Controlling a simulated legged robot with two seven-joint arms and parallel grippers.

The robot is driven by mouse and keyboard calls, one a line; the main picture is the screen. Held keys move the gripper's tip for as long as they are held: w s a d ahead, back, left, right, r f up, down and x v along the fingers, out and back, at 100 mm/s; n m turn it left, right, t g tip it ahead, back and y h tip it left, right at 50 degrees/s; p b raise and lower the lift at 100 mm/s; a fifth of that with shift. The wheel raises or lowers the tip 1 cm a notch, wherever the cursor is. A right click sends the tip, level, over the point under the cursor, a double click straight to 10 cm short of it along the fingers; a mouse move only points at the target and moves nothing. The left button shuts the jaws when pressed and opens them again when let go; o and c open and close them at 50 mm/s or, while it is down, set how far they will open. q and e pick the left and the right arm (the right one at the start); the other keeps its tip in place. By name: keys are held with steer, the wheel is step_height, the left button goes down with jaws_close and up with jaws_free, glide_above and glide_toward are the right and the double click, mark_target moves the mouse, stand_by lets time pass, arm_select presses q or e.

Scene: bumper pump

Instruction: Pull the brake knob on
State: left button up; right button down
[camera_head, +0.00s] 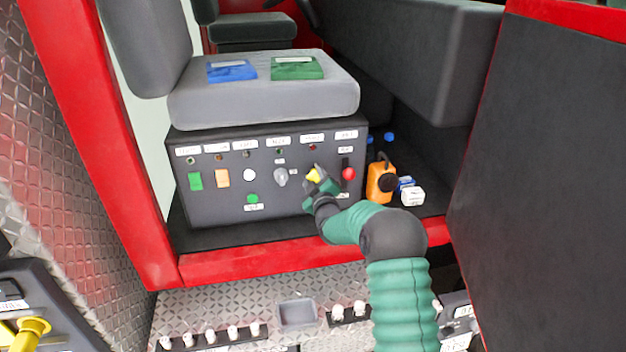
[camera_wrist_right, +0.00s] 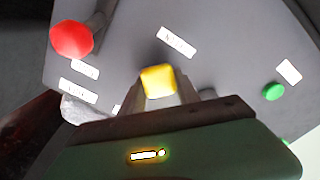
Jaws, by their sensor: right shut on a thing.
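The brake knob appears to be the yellow knob (camera_head: 314,175) on the front of the dark control panel (camera_head: 232,203) under the grey seat. It also shows in the right wrist view (camera_wrist_right: 158,81), at the tips of my fingers. My right gripper (camera_head: 317,181) is shut on this yellow knob, its arm reaching up from the bottom of the head view. The fingers hide part of the knob and its label. My left gripper is not in view.
A red knob (camera_head: 348,174) sits close right of my gripper. A grey knob (camera_head: 280,177), a green button (camera_head: 252,199) and several switches are to the left. An orange device (camera_head: 381,182) stands right of the panel. A red sill (camera_head: 230,262) runs below.

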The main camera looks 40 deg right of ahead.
steer(key=shift+s+a+f, duration=0.25)
steer(key=shift+s+a, duration=0.2)
steer(key=shift+s, duration=0.3)
steer(key=shift+w, duration=0.1)
steer(key=c, duration=1.3)
jaws_free()
steer(key=o, duration=0.4)
steer(key=shift+d, duration=0.1)
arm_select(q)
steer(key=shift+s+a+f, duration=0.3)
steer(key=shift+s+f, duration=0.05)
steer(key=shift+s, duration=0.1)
arm_select(e)
steer(key=shift+r, duration=0.1)
